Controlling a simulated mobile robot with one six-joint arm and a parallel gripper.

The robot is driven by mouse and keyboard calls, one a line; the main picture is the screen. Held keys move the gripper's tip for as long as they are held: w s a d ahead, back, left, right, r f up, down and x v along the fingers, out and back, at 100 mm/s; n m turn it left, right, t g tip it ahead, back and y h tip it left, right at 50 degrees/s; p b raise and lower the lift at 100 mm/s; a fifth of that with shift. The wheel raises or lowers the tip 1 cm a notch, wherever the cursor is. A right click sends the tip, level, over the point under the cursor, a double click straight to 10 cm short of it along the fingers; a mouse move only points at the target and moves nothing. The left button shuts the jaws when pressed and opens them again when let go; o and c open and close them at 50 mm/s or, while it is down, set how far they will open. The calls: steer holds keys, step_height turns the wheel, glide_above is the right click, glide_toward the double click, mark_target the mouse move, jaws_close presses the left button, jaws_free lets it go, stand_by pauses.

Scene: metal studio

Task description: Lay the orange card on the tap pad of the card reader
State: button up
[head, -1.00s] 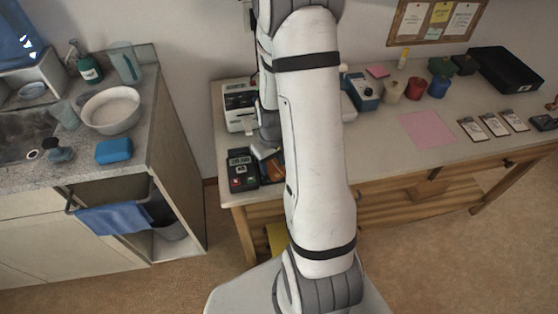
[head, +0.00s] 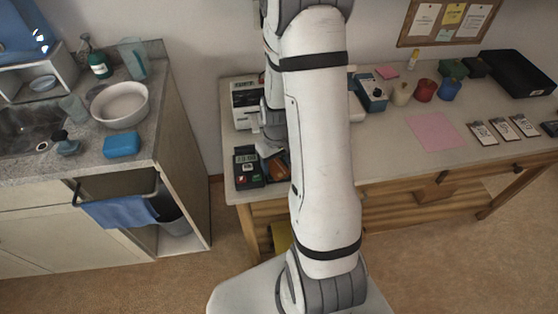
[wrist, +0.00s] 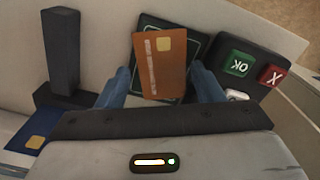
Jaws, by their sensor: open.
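The orange card (wrist: 161,66), with a gold chip, lies over the dark, green-outlined tap pad (wrist: 199,47) of the card reader in the wrist view. The card is slightly turned and covers most of the pad; I cannot tell whether it lies fully flat. The reader's keys, a green OK (wrist: 238,64) and a red X (wrist: 271,76), are to the right. My gripper (wrist: 160,84) is open, its blue fingers on either side of the card's near end. In the head view the reader (head: 248,168) stands at the table's left end; my arm hides much of the gripper.
A black upright block (wrist: 62,50) and a blue card (wrist: 36,135) are left of the gripper in the wrist view. A white machine (head: 245,98) stands behind the reader. A pink sheet (head: 434,132) and several cups lie right of my arm. The sink counter is left, across a gap.

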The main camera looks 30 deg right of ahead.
steer(key=shift+a, duration=0.1)
steer(key=shift+r, duration=0.25)
step_height(320, 180, up, 7)
steer(key=shift+r, duration=0.15)
stand_by(0.4)
step_height(320, 180, up, 11)
steer(key=t, duration=0.2)
glide_above(277, 167)
steer(key=s+a, duration=0.5)
steer(key=a, duration=0.1)
steer(key=s+a+r+m, duration=0.1)
steer(key=s+a+r, duration=0.2)
steer(key=s+r, duration=0.3)
steer(key=shift+s+a+t, duration=0.2)
steer(key=shift+s+t, duration=0.2)
steer(key=shift+s, duration=0.45)
steer(key=shift+c, duration=0.3)
